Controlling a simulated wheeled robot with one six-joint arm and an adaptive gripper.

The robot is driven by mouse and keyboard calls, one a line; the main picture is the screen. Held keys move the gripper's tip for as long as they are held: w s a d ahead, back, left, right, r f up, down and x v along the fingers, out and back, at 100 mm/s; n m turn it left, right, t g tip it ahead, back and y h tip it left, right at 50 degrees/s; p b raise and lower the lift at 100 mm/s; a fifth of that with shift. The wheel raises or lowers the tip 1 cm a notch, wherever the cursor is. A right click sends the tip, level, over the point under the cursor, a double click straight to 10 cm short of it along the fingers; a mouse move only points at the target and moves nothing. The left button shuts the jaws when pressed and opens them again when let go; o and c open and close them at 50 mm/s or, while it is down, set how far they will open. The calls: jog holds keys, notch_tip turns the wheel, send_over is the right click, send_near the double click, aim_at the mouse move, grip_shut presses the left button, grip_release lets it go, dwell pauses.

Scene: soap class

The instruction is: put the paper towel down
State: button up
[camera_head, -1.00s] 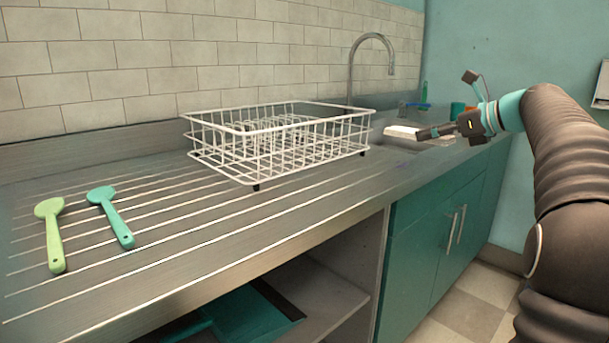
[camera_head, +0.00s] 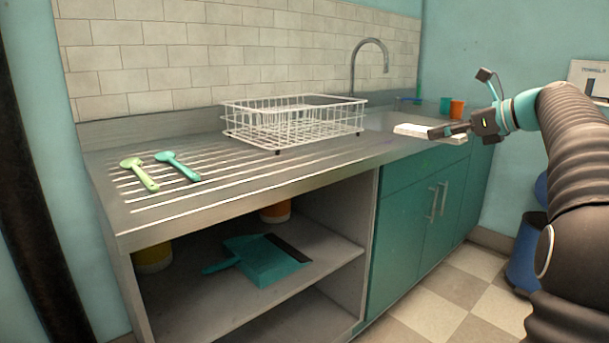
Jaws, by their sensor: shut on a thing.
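The paper towel (camera_head: 413,130) looks like a flat white slab, at the right end of the counter by the sink. My gripper (camera_head: 436,134) reaches in from the right, level, and is shut on the paper towel at its near side. The far part of the paper towel sticks out to the left of the fingers and another part shows beneath them. I cannot tell whether it touches the counter or hangs just above it.
A white wire dish rack (camera_head: 293,121) stands mid-counter. A green spoon (camera_head: 139,173) and a teal spoon (camera_head: 177,165) lie on the ridged drainboard (camera_head: 240,180). A tap (camera_head: 353,70), a teal cup (camera_head: 445,105) and an orange cup (camera_head: 457,109) are behind. A teal dustpan (camera_head: 262,260) lies on the shelf below.

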jog(key=shift+w+d+f, duration=0.1)
jog(key=shift+w+f, duration=0.15)
jog(key=shift+w, duration=0.2)
jog(key=shift+n+g+y, duration=0.3)
jog(key=w+a+f+n+g+y, duration=0.1)
jog(key=a+f, duration=0.1)
jog(key=f, duration=1.3)
jog(key=w+a+f+g, duration=0.1)
jog(key=a+f, duration=0.1)
jog(key=f, duration=1.4)
jog(key=s+a+f, duration=0.4)
jog(key=f, duration=0.4)
jog(key=s+a+f, duration=0.4)
jog(key=f, duration=0.4)
jog(key=s+a+f, duration=0.3)
jog(key=s+f, duration=0.1)
jog(key=f, duration=0.5)
jog(key=shift+s+a+n, duration=0.15)
jog(key=shift+a+n, duration=0.15)
jog(key=shift+a, duration=0.1)
